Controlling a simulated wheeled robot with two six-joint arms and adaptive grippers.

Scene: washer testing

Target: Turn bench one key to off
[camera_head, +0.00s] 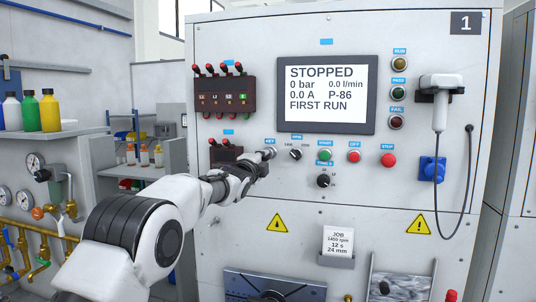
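The bench one panel (240,30) carries a plate with the number 1 (466,23). Its key switch (271,152) sits under a blue KEY label (269,141), left of the PPM knob. Only a small part of the key shows; its turn position cannot be read. My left arm reaches in from the lower left, and my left gripper (262,162) is at the key. The fingers overlap the key area, and I cannot tell whether they touch or grip it. The display (326,94) reads STOPPED, 0 bar, FIRST RUN. My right gripper is not in view.
Right of the key are the PPM knob (295,155), a green START button (324,155), and red OFF (354,157) and STOP (388,160) buttons. A lower black knob (323,181) is close by. Red-levered terminals (228,97) sit above my gripper.

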